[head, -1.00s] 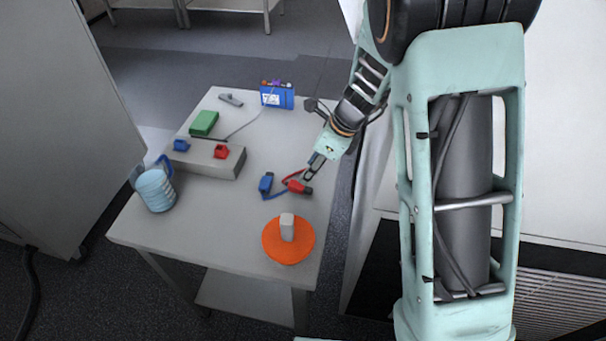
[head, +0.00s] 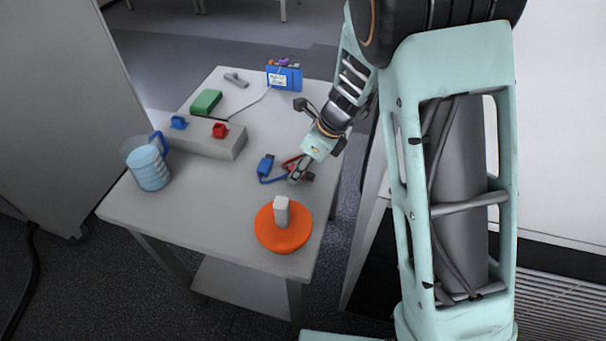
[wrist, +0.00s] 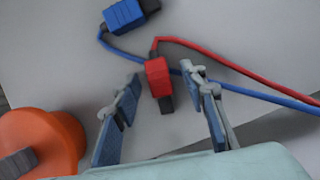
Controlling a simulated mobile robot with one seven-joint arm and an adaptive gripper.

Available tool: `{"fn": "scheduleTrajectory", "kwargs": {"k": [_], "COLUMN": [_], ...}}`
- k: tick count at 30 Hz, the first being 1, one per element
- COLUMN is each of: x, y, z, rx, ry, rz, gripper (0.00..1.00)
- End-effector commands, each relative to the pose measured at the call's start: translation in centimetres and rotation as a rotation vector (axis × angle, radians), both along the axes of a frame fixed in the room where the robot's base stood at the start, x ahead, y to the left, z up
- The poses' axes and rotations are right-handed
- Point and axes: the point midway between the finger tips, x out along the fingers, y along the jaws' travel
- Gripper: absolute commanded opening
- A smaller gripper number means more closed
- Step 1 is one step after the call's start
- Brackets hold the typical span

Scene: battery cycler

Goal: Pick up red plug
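The red plug (wrist: 158,78) lies on the table with its red cable running to the right in the wrist view. It has a dark end pointing toward my gripper's palm. My gripper (wrist: 162,73) is open, with one finger on each side of the plug and visible gaps between. In the head view my gripper (head: 296,178) is low over the table and hides much of the red plug (head: 308,177). Whether the fingertips touch the table cannot be told.
A blue plug (wrist: 125,15) with a blue cable lies close by. An orange disc (head: 283,236) with a grey block on it sits nearer the front. A grey box (head: 200,140) with blue and red connectors, a jug (head: 150,168) and a blue battery pack (head: 285,77) stand around.

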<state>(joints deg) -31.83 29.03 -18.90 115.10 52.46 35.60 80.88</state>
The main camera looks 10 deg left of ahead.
Motion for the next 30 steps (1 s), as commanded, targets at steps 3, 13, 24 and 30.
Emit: {"fn": "scheduleTrajectory", "kwargs": {"k": [3,13,24,30], "x": [0.0,0.0,0.0,0.1], "y": [0.0,0.0,0.0,0.1], "z": [0.0,0.0,0.1,2.3], "rx": [0.000,0.000,0.000,0.003], "ry": [0.000,0.000,0.000,-0.004], "rz": [-0.001,0.000,0.000,0.001], "gripper": [0.39,0.16,0.00,0.00]}}
